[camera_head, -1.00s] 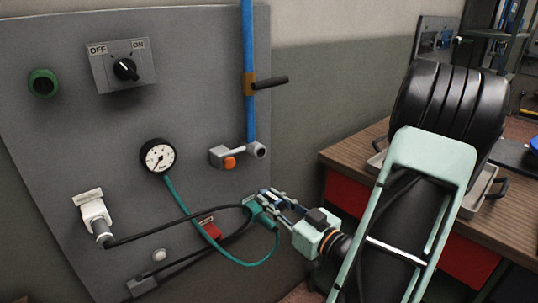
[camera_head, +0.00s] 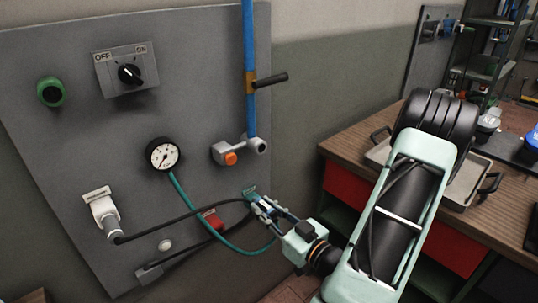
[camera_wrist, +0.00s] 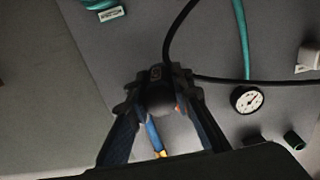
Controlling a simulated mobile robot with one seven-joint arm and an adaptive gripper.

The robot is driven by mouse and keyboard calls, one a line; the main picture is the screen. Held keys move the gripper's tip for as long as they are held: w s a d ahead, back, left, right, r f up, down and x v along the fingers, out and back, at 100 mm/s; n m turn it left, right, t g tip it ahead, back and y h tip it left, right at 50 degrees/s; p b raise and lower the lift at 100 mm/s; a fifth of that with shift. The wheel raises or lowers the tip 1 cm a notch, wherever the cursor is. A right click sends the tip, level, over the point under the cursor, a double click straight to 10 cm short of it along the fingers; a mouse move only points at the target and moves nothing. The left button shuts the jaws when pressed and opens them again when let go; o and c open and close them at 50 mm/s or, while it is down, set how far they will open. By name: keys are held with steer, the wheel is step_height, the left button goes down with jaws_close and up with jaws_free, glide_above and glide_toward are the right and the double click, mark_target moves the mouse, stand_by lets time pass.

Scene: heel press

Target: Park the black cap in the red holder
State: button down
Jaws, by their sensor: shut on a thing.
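My gripper (camera_head: 264,210) is at the right part of the grey panel, just below a small label plate, its fingers closed together. In the wrist view the gripper (camera_wrist: 158,78) is shut on a small dark piece, apparently the black cap (camera_wrist: 156,74); it is too dark to see its outline. In the head view my fingers hide it. The red holder (camera_head: 213,221) is a small red block on the panel, left of my gripper and apart from it. A black cable runs close to it. I cannot tell what its opening holds.
A white plug (camera_head: 104,214) sends a black cable across to my gripper. A teal hose hangs from the gauge (camera_head: 162,154) below it. A grey valve with an orange button (camera_head: 231,158) and a blue pipe (camera_head: 249,60) are above. A wooden bench (camera_head: 345,147) stands right.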

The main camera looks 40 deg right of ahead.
steer(key=a+f+b, duration=0.4)
steer(key=a+f, duration=0.4)
steer(key=f, duration=0.5)
steer(key=shift+s+a, duration=0.3)
steer(key=shift+s, duration=0.15)
stand_by(0.4)
steer(key=shift+f, duration=0.1)
steer(key=w, duration=0.4)
steer(key=shift+w+a+f, duration=0.15)
steer(key=shift+w+a, duration=0.1)
steer(key=shift+w, duration=0.15)
stand_by(0.6)
steer(key=shift+r, duration=0.25)
stand_by(0.5)
steer(key=shift+b, duration=0.55)
stand_by(0.6)
steer(key=shift+w+a, duration=0.1)
steer(key=shift+w, duration=1.5)
